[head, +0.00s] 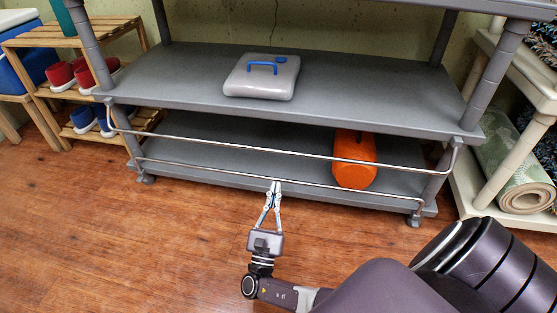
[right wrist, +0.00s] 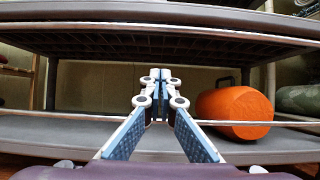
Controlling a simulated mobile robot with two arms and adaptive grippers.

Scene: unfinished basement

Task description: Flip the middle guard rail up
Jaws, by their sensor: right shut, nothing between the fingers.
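A grey shelf unit (head: 180,88) carries two thin metal guard rails along its front. The upper rail (head: 240,147) runs just below the middle shelf's front edge, with its right end bent up toward the post. It also shows in the right wrist view (right wrist: 100,26). The lower rail (head: 330,184) runs in front of the bottom shelf; it also crosses the right wrist view (right wrist: 240,123), partly hidden by my fingers. My right gripper (head: 276,184) is shut and empty, its fingertips at the lower rail, below the upper one. Contact cannot be told. My left gripper is out of view.
A grey case (head: 262,82) with a blue handle lies on the middle shelf. An orange container (head: 354,172) is on the bottom shelf, right of my gripper. A wooden shoe rack (head: 70,92) stands left, and a beige shelf with a rolled mat (head: 518,178) stands right.

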